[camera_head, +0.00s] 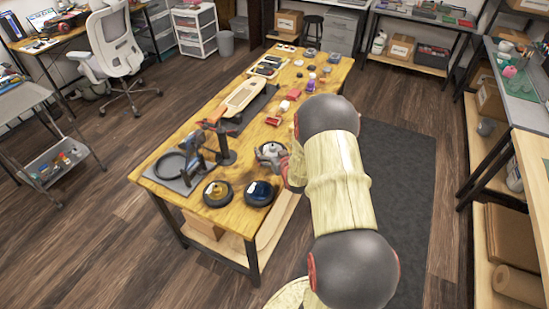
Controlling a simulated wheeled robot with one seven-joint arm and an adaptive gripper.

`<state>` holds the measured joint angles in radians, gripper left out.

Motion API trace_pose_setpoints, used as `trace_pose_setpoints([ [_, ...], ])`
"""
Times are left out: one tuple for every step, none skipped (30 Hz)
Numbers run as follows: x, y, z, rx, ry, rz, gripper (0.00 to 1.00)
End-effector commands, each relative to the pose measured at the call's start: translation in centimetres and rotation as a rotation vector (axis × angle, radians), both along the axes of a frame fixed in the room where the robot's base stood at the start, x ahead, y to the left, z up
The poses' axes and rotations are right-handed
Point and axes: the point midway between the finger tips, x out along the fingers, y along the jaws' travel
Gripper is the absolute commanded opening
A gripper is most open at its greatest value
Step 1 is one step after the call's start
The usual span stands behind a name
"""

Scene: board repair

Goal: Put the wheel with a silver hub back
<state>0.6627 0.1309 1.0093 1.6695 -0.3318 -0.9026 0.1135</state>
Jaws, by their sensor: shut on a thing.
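A dark wheel with a silver-grey hub (268,150) shows at the right edge of the wooden table (190,137), partly covered by my gripper. My gripper (274,156) is shut on this wheel. The fingers are small and partly hidden by my arm, so I cannot tell whether the wheel touches the table. Two dark round pieces lie at the near end of the table: one with a yellowish centre (217,193) and one with a blue centre (259,192).
A tan board (243,97) lies on a dark mat at mid-table. Left of my gripper stands a dark upright tool (225,150), with a black ring-shaped thing (170,165) beside it. Several small parts crowd the far end. Shelving (480,150) lines the right side.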

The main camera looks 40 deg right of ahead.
Motion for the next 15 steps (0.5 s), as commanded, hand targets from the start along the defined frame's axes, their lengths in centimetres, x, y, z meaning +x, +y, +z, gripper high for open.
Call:
trace_pose_setpoints([
  [0.1,-0.3,-0.2,-0.002,-0.002,0.000,0.51],
  [0.2,-0.4,-0.3,-0.002,-0.002,0.000,0.51],
  [0.2,-0.5,-0.4,-0.002,-0.003,0.000,0.51],
  [0.2,-0.5,-0.5,-0.002,-0.003,0.001,0.51],
  [0.2,-0.6,-0.6,-0.002,-0.003,0.001,0.51],
  [0.2,-0.8,-0.9,-0.002,-0.003,0.001,0.51],
  [0.3,-1.1,-1.2,-0.001,-0.003,0.000,0.51],
  [0.3,-1.3,-1.6,-0.001,-0.003,0.000,0.51],
  [0.3,-1.3,-2.3,0.000,-0.002,0.001,0.51],
  [0.3,-1.2,-2.8,0.000,-0.002,0.001,0.51],
  [0.3,-1.2,-3.3,0.000,-0.002,0.001,0.51],
  [0.3,-1.2,-3.9,0.000,-0.001,0.001,0.51],
  [0.3,-1.2,-4.2,0.000,-0.002,0.001,0.51],
  [0.3,-1.2,-4.4,0.000,-0.002,0.001,0.51],
  [0.3,-1.2,-4.5,-0.002,-0.003,0.001,0.51],
])
